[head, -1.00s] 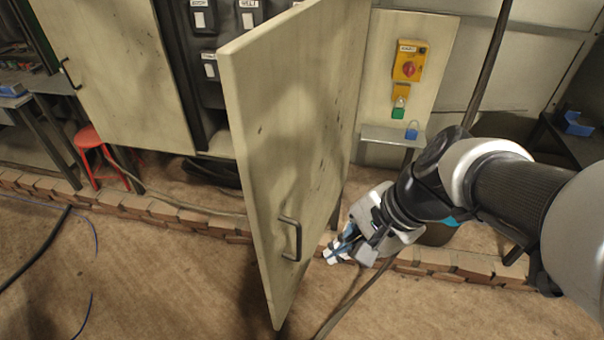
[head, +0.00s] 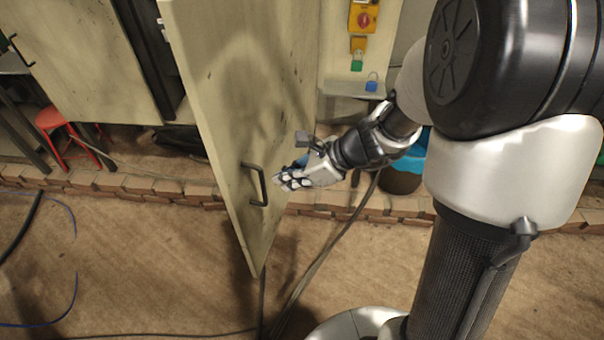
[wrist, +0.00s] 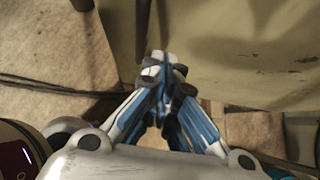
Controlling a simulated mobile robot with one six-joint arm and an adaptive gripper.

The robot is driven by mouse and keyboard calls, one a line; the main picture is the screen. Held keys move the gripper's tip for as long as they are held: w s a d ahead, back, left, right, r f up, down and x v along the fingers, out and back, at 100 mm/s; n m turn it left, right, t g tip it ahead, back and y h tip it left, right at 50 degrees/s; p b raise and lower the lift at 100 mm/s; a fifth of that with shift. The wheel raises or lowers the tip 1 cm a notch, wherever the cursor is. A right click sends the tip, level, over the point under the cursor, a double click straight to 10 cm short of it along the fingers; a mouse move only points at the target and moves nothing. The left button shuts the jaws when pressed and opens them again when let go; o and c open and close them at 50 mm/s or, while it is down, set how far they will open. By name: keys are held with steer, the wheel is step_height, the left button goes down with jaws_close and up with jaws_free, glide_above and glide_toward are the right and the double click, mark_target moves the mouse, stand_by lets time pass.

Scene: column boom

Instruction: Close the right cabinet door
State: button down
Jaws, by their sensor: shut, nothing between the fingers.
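The right cabinet door (head: 225,100) is a pale, scuffed panel that stands swung open toward me in the head view. Its dark bar handle (head: 256,184) is on the face turned to the right, near the lower free edge. My gripper (head: 282,179) is shut and empty, just right of the handle and in front of that face. I cannot tell whether it touches the door. In the wrist view the closed fingertips (wrist: 165,62) point at the lower part of the door (wrist: 230,50). The handle shows blurred at the top of the wrist view (wrist: 142,15).
The left cabinet door (head: 85,55) is at the upper left, with a red stool (head: 60,125) below. A low brick row (head: 110,185) runs along the cabinet foot. A yellow switch box (head: 363,17) and a small shelf (head: 352,88) are behind. The floor in front is clear apart from cables.

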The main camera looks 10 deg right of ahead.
mark_target(253, 184)
steer(key=shift+w+a+f+b, duration=0.2)
steer(key=shift+w+a, duration=0.25)
steer(key=shift+a, duration=0.3)
steer(key=shift+w+a+f+b, duration=0.15)
steer(key=shift+w+a, duration=0.25)
steer(key=shift+a, duration=0.3)
steer(key=shift+w+a+f+b, duration=0.1)
steer(key=shift+w+a+f, duration=0.1)
steer(key=shift+w+a, duration=0.4)
steer(key=shift+s+a, duration=0.1)
steer(key=shift+a, duration=0.1)
